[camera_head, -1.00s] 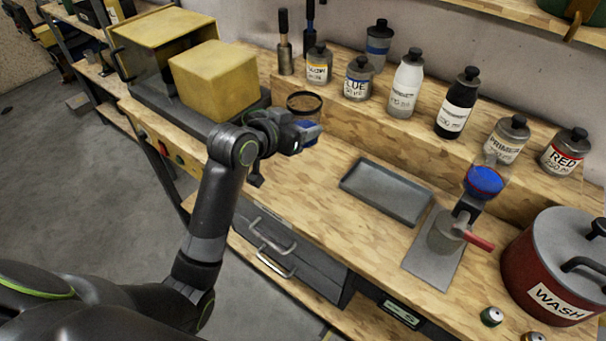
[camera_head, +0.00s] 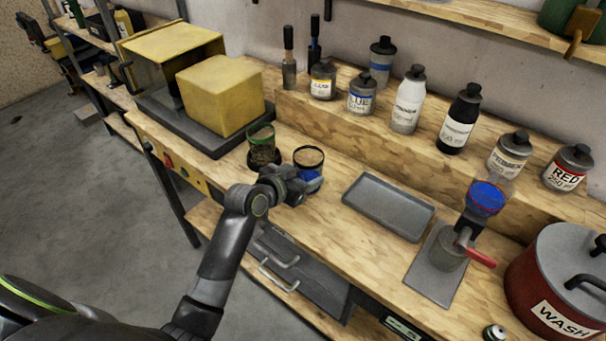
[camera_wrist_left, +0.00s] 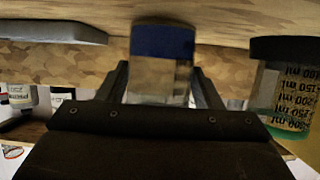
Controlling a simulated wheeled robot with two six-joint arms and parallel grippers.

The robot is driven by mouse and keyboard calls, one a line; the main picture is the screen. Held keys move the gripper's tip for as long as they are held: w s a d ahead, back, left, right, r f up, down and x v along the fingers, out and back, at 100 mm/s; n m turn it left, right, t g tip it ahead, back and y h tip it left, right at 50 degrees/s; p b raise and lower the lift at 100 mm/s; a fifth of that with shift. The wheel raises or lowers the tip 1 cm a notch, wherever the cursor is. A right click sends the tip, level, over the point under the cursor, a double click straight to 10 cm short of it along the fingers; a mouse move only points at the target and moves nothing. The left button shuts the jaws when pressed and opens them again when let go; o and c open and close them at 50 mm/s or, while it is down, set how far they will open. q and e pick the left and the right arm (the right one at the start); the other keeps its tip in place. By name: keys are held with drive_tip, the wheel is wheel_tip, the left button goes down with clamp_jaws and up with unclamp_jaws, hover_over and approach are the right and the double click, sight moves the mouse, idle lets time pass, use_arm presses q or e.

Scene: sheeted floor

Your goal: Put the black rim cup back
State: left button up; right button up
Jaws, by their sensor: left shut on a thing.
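The black rim cup (camera_head: 309,158) is clear with blue at its bottom. It stands upright at the bench, beside and right of a green rim cup (camera_head: 262,143). My left gripper (camera_head: 306,184) is shut on the black rim cup from the front. In the left wrist view, which is upside down, the cup (camera_wrist_left: 158,78) is between the two fingers, and its rim is hidden behind the gripper. I cannot tell if its base touches the bench. The green rim cup (camera_wrist_left: 288,100) with its dark base is close beside in that view. My right gripper is not in view.
A grey tray (camera_head: 388,206) lies to the right. Further right are a blue-topped funnel stand with a red lever (camera_head: 480,258) and a red WASH pot (camera_head: 560,280). Several bottles stand on the rear step. A yellow block (camera_head: 220,95) is at the left. Bare bench lies between cup and tray.

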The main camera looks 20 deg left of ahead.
use_arm(q)
drive_tip(key=shift+f, duration=0.2)
drive_tip(key=o, duration=1.1)
drive_tip(key=shift+r, duration=0.1)
drive_tip(key=shift+r, duration=0.15)
drive_tip(key=b+v, duration=0.1)
drive_tip(key=v, duration=1.1)
